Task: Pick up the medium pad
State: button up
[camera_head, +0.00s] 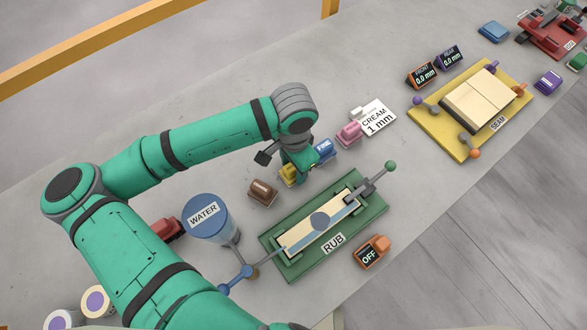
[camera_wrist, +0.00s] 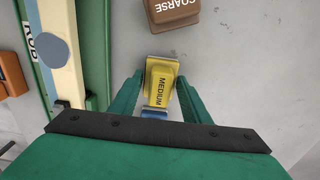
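The medium pad (camera_wrist: 161,84) is a yellow block lettered MEDIUM, between my gripper's two green fingers in the wrist view. In the head view the yellow pad (camera_head: 289,173) shows partly behind my gripper. My gripper (camera_wrist: 161,78) points down over it and is open, with one finger close along each side. Whether the fingers touch the pad cannot be told. The pad appears to rest on the slab.
The brown coarse pad (camera_head: 262,192) and blue fine pad (camera_head: 324,151) flank the medium pad. The green RUB fixture (camera_head: 371,207) lies close by. A pink cream pad (camera_head: 348,133), a WATER container (camera_head: 205,216) and a yellow SEAM board (camera_head: 429,124) also stand on the slab.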

jog(key=c, duration=0.6)
